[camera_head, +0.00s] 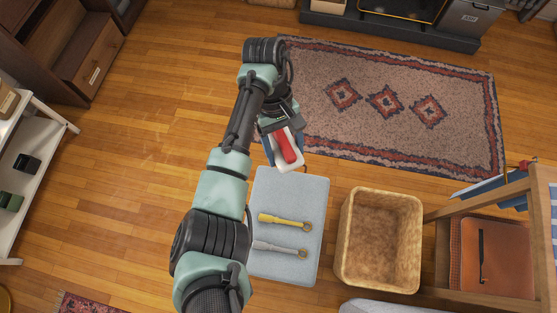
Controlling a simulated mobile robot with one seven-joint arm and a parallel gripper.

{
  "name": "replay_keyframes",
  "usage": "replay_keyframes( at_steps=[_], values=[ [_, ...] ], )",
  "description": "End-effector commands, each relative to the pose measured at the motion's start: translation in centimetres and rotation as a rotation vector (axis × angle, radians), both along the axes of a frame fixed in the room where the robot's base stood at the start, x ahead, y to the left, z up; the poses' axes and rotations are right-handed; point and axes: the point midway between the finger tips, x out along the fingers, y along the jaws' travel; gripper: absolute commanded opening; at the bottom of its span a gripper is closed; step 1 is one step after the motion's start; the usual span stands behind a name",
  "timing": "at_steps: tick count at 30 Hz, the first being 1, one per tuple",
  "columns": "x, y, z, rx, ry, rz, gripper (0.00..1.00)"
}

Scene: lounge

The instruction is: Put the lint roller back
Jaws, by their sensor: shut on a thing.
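My gripper (284,138) hangs at the end of my arm, just beyond the far edge of the grey-blue mat. It is shut on a red and white thing (288,149), which I take to be the lint roller. The arm and gripper hide part of it, and I cannot tell its full shape. On the mat (290,188) lie a yellow-handled tool (285,221) and a grey-handled tool (280,249), side by side, each with a round end to the right.
An empty-looking woven basket (344,225) stands right of the mat. A wooden rack (539,205) with a brown folder (495,257) is at the right. A patterned rug (340,125) lies beyond. White shelves (45,125) stand at the left, with open floor between.

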Motion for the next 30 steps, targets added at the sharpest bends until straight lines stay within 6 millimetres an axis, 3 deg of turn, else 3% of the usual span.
replay_keyframes(
  at_steps=[1,30],
  values=[
    [0.3,-0.1,-2.9,-0.001,0.001,0.037,0.12],
    [3.9,-0.1,-30.4,-0.002,0.002,0.807,0.12]
  ],
)
